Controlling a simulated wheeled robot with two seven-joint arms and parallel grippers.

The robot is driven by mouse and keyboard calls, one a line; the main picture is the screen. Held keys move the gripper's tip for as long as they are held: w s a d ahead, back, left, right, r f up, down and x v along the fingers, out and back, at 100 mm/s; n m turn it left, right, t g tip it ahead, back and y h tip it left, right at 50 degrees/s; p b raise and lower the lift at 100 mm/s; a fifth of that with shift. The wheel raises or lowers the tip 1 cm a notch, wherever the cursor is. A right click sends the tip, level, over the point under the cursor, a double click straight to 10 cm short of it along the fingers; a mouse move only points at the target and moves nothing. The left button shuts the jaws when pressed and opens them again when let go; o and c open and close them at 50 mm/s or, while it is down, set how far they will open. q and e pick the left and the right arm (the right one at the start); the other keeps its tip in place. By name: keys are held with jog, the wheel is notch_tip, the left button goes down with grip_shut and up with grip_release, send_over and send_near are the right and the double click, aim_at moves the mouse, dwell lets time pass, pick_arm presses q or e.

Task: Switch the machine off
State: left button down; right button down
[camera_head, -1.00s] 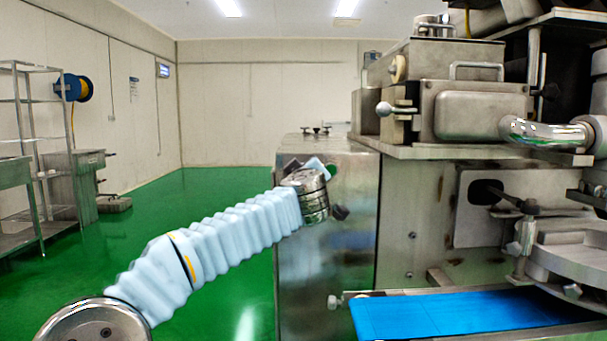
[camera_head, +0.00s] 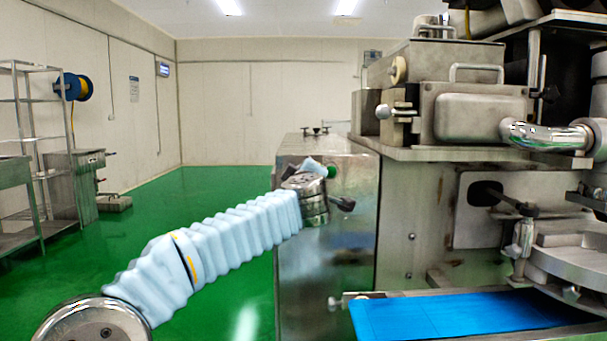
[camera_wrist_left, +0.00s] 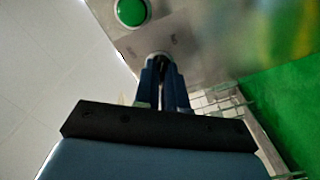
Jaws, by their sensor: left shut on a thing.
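The encrusting machine (camera_head: 325,255) stands at centre and right, with a grey metal cabinet side facing me. A green button (camera_wrist_left: 131,12) sits on its panel in the left wrist view, and part of it shows beside my wrist in the head view (camera_head: 331,172). My left gripper (camera_wrist_left: 161,68) is at this panel, below the button in the wrist picture. Its two fingers are shut on a small knob-like switch (camera_wrist_left: 160,57), mostly hidden between them; its setting cannot be told. In the head view my wrist hides the fingertips. My right gripper is not in view.
A blue conveyor belt (camera_head: 450,315) runs low at the right, under metal machine parts. A metal rack (camera_head: 28,130) and a sink unit (camera_head: 75,185) stand far left. The green floor (camera_head: 190,215) between them and the machine is clear.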

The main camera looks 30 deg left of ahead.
pick_arm(q)
jog(key=shift+f+n+b, duration=0.15)
jog(key=shift+n+b, duration=0.9)
jog(key=shift+n, duration=6.35)
jog(key=c, duration=1.2)
grip_release()
jog(key=b+v, duration=0.2)
jog(key=v, duration=1.1)
jog(key=shift+s, duration=0.4)
